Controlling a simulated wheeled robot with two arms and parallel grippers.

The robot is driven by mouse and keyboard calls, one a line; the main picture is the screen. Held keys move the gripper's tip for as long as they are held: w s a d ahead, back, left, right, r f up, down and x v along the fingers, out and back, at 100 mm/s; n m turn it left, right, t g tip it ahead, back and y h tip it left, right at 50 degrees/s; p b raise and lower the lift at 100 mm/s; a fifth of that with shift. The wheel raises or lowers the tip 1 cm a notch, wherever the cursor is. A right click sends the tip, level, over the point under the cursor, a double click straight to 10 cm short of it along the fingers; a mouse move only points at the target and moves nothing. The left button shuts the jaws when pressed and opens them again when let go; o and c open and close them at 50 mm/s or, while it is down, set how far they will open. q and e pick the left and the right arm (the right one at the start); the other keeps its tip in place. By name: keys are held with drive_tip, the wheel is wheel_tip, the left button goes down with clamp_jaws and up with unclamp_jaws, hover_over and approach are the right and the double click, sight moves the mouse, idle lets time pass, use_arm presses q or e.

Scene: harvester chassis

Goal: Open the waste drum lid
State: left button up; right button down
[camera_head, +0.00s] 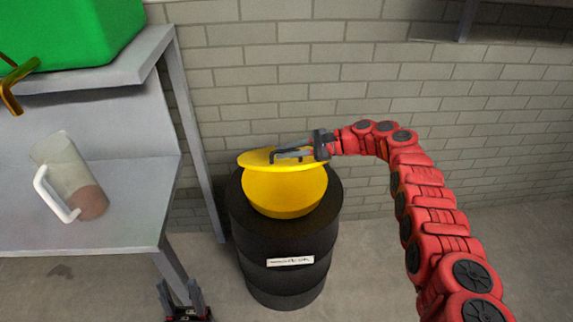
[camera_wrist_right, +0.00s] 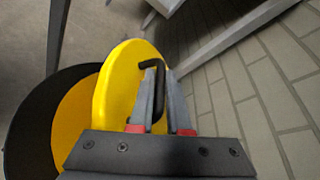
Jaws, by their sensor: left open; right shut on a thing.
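The black waste drum (camera_head: 283,268) stands on the floor by the brick wall, with a yellow funnel (camera_head: 284,192) in its top. The yellow lid (camera_head: 252,159) is tilted up over the funnel, with a gap between them at the front. My right gripper (camera_head: 285,154) is shut on the lid's dark handle. In the right wrist view, the fingers (camera_wrist_right: 160,88) close around the bent black handle (camera_wrist_right: 160,79), and the lid (camera_wrist_right: 117,88) stands at an angle to the funnel (camera_wrist_right: 72,125). My left gripper (camera_head: 183,300) is open and empty, low at the bottom edge, left of the drum.
A metal table (camera_head: 120,235) with a shelf (camera_head: 152,52) stands at the left, close to the drum. A green container (camera_head: 75,30) with a brass tap sits on the shelf. The floor right of the drum is clear.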

drive_tip(key=shift+w+d+r+b, duration=0.15)
drive_tip(key=shift+w+b, duration=0.3)
drive_tip(key=shift+b, duration=1)
drive_tip(key=shift+w+d+r+b, duration=0.15)
drive_tip(key=shift+w+b, duration=0.3)
drive_tip(key=shift+b, duration=1)
drive_tip(key=shift+w+a+r+b, duration=0.15)
drive_tip(key=shift+r+b, duration=0.4)
drive_tip(key=shift+b, duration=0.1)
drive_tip(key=shift+w+r, duration=0.1)
drive_tip(key=shift+r, duration=0.25)
drive_tip(key=c, duration=1.3)
unclamp_jaws()
drive_tip(key=shift+a+r, duration=0.1)
drive_tip(key=shift+o, duration=0.7)
